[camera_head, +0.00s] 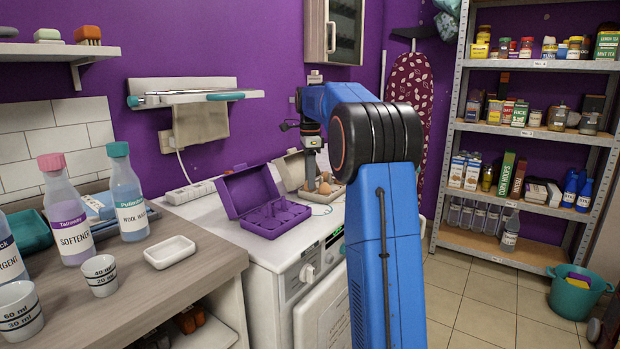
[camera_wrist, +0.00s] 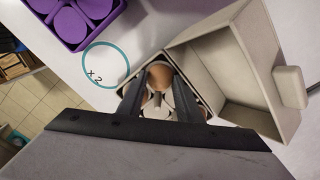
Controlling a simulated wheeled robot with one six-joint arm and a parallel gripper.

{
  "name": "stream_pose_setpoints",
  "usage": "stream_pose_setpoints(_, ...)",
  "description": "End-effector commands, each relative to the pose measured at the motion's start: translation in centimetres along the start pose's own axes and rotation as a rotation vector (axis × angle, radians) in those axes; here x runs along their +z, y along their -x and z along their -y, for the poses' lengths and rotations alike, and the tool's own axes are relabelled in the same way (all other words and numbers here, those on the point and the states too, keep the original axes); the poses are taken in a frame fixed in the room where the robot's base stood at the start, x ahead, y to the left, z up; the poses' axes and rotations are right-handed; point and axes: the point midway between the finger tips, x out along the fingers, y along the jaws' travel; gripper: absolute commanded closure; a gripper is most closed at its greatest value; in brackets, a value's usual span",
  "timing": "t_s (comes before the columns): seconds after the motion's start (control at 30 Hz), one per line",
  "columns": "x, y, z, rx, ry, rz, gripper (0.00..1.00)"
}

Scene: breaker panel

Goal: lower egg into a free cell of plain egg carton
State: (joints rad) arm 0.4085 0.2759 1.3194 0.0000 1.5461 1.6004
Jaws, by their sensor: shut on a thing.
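The plain egg carton (camera_head: 291,172) is beige and stands open on the white machine top. Its open lid (camera_wrist: 235,75) is at the right in the wrist view. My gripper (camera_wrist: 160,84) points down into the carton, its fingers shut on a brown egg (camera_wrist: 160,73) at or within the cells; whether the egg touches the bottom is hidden. Other brown eggs (camera_head: 325,188) sit in the carton there. The cells under my fingers are mostly hidden.
An open purple carton (camera_head: 275,219) stands left of the plain one, also in the wrist view (camera_wrist: 74,24). A teal ring marked "x 2" (camera_wrist: 106,64) lies between them. A counter with bottles (camera_head: 128,195) and a white dish (camera_head: 170,252) is at left.

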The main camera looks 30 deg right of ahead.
Motion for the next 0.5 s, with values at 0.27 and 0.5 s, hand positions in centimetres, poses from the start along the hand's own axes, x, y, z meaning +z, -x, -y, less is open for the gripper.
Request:
stream_pose_setpoints(0.27,0.00,-0.14,0.00,0.000,0.000,0.000,0.90)
stream_pose_setpoints(0.5,0.00,-0.15,0.00,0.000,0.000,0.000,0.46)
